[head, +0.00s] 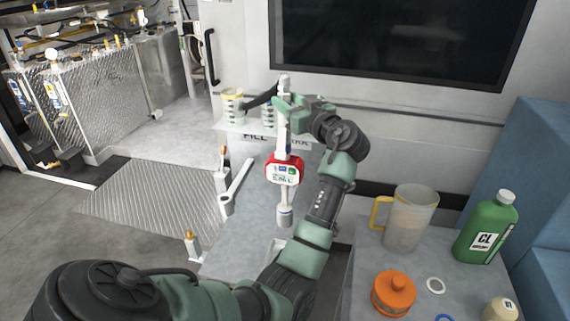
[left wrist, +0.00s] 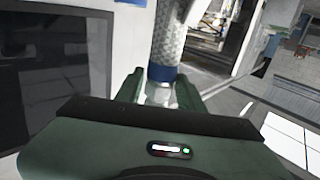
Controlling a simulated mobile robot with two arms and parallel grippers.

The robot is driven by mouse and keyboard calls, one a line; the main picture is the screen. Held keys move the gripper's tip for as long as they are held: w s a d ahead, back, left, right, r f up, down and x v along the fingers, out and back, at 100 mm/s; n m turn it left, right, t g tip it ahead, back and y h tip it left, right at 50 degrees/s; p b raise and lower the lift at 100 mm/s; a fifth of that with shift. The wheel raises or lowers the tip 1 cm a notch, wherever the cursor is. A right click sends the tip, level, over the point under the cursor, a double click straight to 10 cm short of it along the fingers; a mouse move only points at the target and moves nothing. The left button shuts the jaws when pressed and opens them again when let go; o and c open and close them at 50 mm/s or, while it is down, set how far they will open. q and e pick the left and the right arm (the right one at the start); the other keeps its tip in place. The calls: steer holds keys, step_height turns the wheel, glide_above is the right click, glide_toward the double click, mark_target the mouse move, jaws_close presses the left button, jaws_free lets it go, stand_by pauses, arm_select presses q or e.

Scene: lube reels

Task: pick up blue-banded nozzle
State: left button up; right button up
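My left gripper (head: 292,106) is at the upper middle of the head view, at a slim pale upright shaft with a red meter (head: 284,170) lower on it. In the left wrist view a grey textured cylinder with a blue band (left wrist: 162,74) stands between my left gripper's fingers (left wrist: 161,90). I take this to be the blue-banded nozzle. The fingers flank it closely with no clear gap, so the gripper looks shut on it. Its part below the band is mostly hidden by the gripper body. The band is not clear in the head view. My right gripper is not in view.
A grey bench (head: 250,235) lies below, with a wrench-like tool (head: 236,187) and a small amber-tipped bottle (head: 193,245). A side table on the right holds a clear jug (head: 411,220), a green bottle (head: 486,232) and an orange cap (head: 393,292). A yellow-rimmed cup (head: 232,105) stands behind.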

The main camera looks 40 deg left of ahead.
arm_select(q)
jaws_close()
stand_by(1.1)
steer(key=shift+r, duration=0.1)
